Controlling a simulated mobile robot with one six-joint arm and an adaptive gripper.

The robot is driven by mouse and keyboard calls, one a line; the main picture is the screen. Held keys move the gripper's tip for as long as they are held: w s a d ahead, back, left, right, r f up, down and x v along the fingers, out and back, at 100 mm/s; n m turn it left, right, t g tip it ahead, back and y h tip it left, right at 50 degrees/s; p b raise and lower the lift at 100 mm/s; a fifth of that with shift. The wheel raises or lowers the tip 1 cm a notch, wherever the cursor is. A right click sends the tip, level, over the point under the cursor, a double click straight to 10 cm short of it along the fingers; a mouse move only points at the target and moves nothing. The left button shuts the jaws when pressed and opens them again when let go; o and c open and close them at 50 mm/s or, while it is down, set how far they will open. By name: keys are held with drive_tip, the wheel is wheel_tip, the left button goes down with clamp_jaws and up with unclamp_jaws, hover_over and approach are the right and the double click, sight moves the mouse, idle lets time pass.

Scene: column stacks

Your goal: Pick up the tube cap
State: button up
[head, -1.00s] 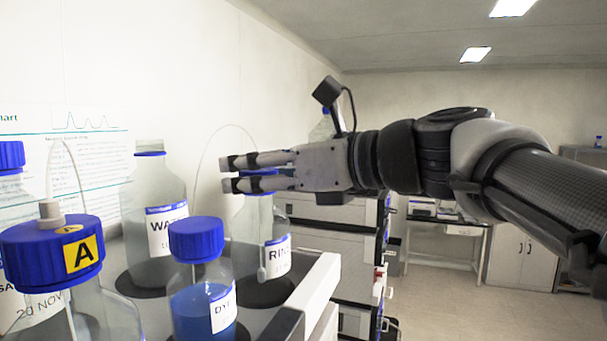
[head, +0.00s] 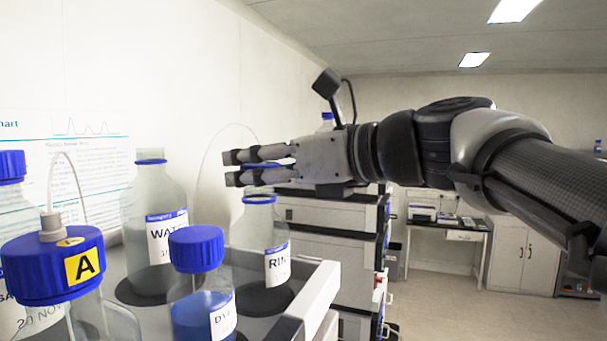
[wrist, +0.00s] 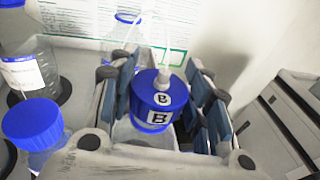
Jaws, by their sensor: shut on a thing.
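The tube cap (wrist: 156,98) is blue, marked B, with a pale fitting and a thin tube on top. In the wrist view it sits between my fingers. My gripper (head: 232,169) is shut on it, held level above the RINSE bottle (head: 253,232). In the head view my fingers hide most of the cap, and only a little blue shows. The bottle's blue-ringed mouth is open below, with a gap under my gripper. The thin tube arcs up to the left of my fingers.
A bottle with a blue cap marked A (head: 55,265) stands at front left. The DYE bottle (head: 192,315) has a plain blue cap, and the WATER bottle (head: 150,205) is open. The tray's white edge (head: 312,300) lies to the right. A wall is close behind.

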sight(258, 164)
wheel_tip(258, 164, up, 18)
drive_tip(key=p, duration=0.5)
drive_tip(key=shift+r, duration=0.1)
